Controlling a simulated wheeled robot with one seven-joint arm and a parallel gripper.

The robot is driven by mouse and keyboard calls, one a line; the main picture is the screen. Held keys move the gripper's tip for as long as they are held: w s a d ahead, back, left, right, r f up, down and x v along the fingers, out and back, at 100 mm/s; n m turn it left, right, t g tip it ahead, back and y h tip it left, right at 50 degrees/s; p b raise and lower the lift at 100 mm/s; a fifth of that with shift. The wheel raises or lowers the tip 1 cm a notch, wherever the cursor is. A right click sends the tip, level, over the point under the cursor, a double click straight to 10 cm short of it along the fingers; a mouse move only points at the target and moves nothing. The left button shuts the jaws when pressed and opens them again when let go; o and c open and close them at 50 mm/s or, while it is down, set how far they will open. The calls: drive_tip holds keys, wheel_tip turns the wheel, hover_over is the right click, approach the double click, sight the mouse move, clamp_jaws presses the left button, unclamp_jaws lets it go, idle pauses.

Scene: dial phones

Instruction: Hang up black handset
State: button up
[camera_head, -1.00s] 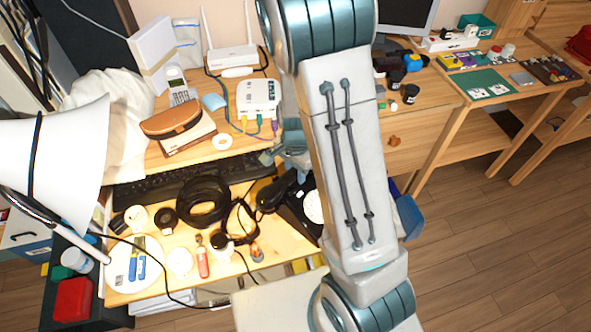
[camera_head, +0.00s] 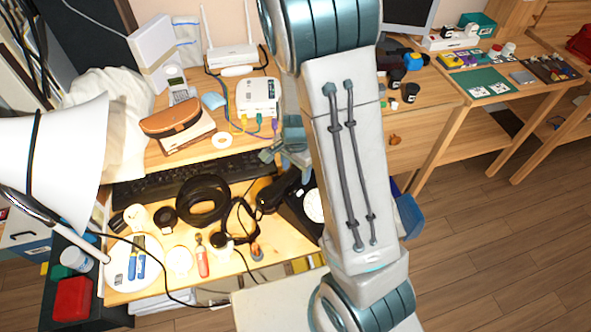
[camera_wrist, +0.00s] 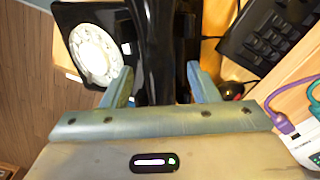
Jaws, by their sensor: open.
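The black rotary phone (camera_head: 297,212) with a white dial stands at the right end of the desk, partly hidden behind my arm. Its dial (camera_wrist: 95,55) shows at upper left in the wrist view. The black handset (camera_head: 275,193) lies by the left side of the phone in the head view; whether it rests on the cradle cannot be told. In the wrist view the handset (camera_wrist: 157,35) runs between the fingers of my open gripper (camera_wrist: 160,78), with a gap on each side. In the head view my gripper (camera_head: 283,158) is above and behind the handset.
Open floor lies to the right.

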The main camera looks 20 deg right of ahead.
wheel_tip(320, 180, up, 13)
drive_tip(key=p, duration=0.1)
idle(0.7)
drive_tip(key=s+r+n+t, duration=0.2)
drive_tip(key=s+r+n, duration=0.7)
drive_tip(key=s+n, duration=0.2)
drive_tip(key=shift+s+r+n+t, duration=0.15)
drive_tip(key=shift+s+n+t, duration=0.2)
drive_tip(key=shift+s, duration=1)
